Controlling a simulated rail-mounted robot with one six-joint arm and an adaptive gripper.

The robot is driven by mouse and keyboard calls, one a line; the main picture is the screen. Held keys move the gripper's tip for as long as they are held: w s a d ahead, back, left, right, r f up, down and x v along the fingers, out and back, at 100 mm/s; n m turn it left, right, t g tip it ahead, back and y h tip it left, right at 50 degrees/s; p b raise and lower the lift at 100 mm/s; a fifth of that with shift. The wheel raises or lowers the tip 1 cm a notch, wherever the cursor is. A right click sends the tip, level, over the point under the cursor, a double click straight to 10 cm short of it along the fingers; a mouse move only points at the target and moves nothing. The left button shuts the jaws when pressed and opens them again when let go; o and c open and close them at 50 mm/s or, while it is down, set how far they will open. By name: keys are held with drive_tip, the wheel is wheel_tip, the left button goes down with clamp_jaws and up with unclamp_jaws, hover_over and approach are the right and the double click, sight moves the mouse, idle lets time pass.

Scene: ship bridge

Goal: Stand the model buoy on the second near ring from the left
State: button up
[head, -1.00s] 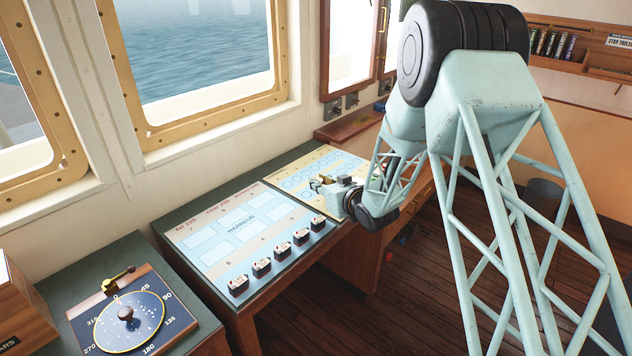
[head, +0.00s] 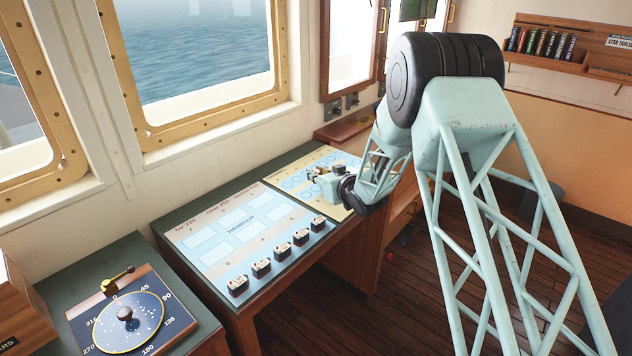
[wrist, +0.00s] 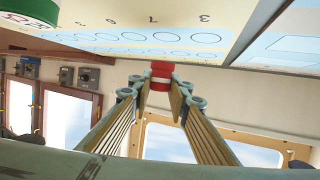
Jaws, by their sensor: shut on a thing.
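My gripper (wrist: 162,85) is shut on the model buoy (wrist: 161,74), a small red piece with a paler band, held between the fingertips. In the wrist view the picture is turned over, with the ring board (wrist: 232,14) along the top and two rows of blue rings on it. The buoy shows just in front of the row edge; I cannot tell whether it touches the board. In the head view my gripper (head: 314,173) is over the ring board (head: 297,191), and it and the wrist hide part of the rings. The buoy is too small to make out there.
A green round object (wrist: 36,10) stands on the board at the wrist view's top left corner. In the head view, the harbour chart (head: 240,232) lies to the left, with several small dark blocks (head: 261,268) along its near edge. The window wall is behind.

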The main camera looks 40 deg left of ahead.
drive_tip(key=shift+f, duration=1.75)
drive_tip(key=shift+f+b, duration=0.15)
drive_tip(key=shift+b, duration=0.25)
drive_tip(key=o, duration=0.7)
drive_tip(key=shift+d+r, duration=0.1)
drive_tip(key=shift+r, duration=0.15)
drive_tip(key=p+v, duration=0.1)
drive_tip(key=v, duration=1)
drive_tip(key=shift+s+d, duration=0.15)
drive_tip(key=shift+d, duration=0.2)
drive_tip(key=shift+r, duration=0.1)
